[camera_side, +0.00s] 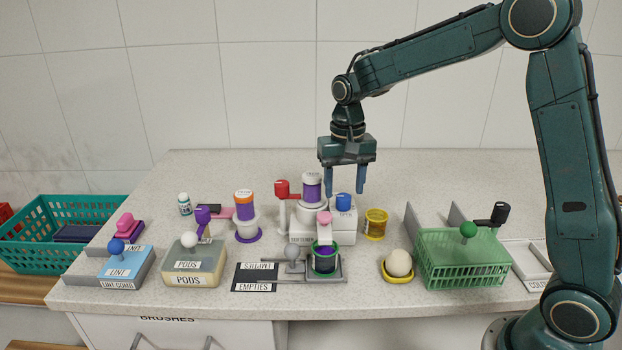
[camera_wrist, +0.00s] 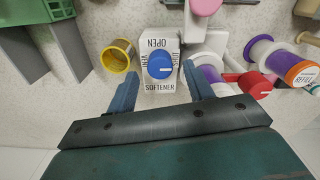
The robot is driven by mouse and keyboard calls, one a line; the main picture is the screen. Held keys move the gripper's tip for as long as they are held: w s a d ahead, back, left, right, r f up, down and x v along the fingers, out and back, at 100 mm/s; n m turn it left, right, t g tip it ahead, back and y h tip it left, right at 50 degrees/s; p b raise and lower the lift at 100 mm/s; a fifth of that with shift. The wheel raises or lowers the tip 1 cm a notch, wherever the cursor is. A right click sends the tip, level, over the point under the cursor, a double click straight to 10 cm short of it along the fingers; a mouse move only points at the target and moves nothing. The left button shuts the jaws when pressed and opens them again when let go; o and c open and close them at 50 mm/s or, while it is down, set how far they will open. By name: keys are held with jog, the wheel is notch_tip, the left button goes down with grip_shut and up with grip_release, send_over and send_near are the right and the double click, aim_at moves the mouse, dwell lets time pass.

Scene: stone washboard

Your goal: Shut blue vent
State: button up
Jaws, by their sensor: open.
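The blue vent knob (camera_side: 343,201) sits on top of a white box (camera_side: 343,222) in the middle of the counter. In the wrist view the blue knob (camera_wrist: 159,64) has a pale mark on its right side.
A white dispenser with a purple band (camera_side: 311,188) and a red knob (camera_side: 282,188) stand close on the left. A yellow cup (camera_side: 375,224) stands close on the right. A pink-topped lever (camera_side: 324,218) rises in front. A green basket (camera_side: 460,262) is farther right.

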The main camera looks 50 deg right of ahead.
aim_at(344, 196)
notch_tip(344, 196, up, 12)
jog(key=shift+f, duration=0.25)
dwell(0.5)
jog(key=s+a+r+n+t, duration=0.2)
jog(key=s+r+n+t, duration=0.1)
jog(key=s, duration=1.1)
jog(key=s+f+n+t, duration=0.2)
jog(key=s+f, duration=0.3)
jog(key=s, duration=0.7)
jog(key=shift+a+n+t, duration=0.3)
jog(key=shift+a+n, duration=0.1)
jog(key=shift+n, duration=0.4)
